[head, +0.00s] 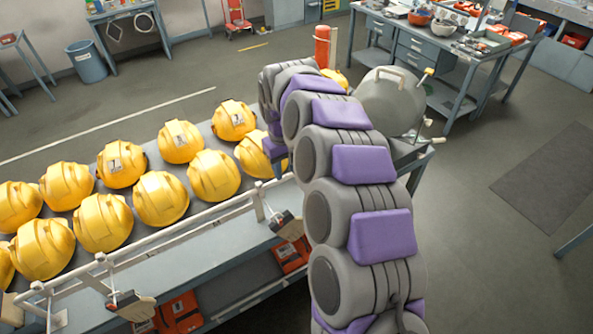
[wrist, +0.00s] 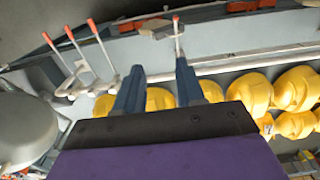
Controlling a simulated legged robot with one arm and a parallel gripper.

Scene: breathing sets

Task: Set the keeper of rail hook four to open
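My gripper (wrist: 159,67) shows in the wrist view with its two dark blue fingers apart and nothing between them. Just beyond the right fingertip is a pale rail hook with a red-tipped stem (wrist: 177,38), beside a beige block (wrist: 152,27). I cannot tell if the finger touches it. In the head view the pale rail (head: 180,236) runs along the bench front, with a hook and beige piece near the arm (head: 289,228) and another at lower left (head: 132,304). My arm hides most of the gripper there. No hook numbers are readable, and the keeper's position is unclear.
Several yellow helmets (head: 161,198) cover the bench behind the rail. A grey dome (head: 391,100) stands at the bench's right end; it also shows in the wrist view (wrist: 25,128), near several red-tipped levers (wrist: 88,55).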

